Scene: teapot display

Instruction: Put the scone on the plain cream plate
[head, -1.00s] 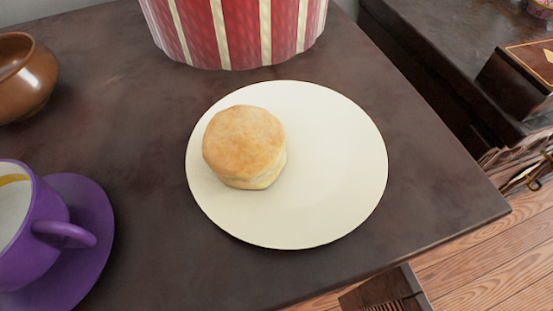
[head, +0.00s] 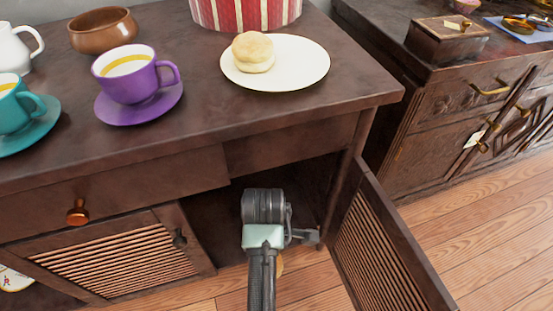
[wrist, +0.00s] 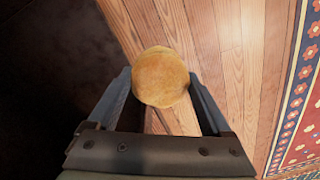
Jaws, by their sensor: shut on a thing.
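My gripper (wrist: 159,78) is shut on a round golden scone (wrist: 160,70), held between its two fingers in the wrist view. In the head view my arm is low in front of the cabinet, by the open door; the fingers and held scone are mostly hidden there. The plain cream plate (head: 308,66) lies on the dark cabinet top, well above and beyond my gripper. A second scone (head: 253,54) sits on the plate's left part, with bare plate to its right.
The louvred door (head: 375,245) stands open to the right of my arm. A purple cup (head: 130,78) on a saucer, a teal cup (head: 12,104) and a brown bowl (head: 103,30) stand left of the plate. A red striped container (head: 245,12) stands behind it.

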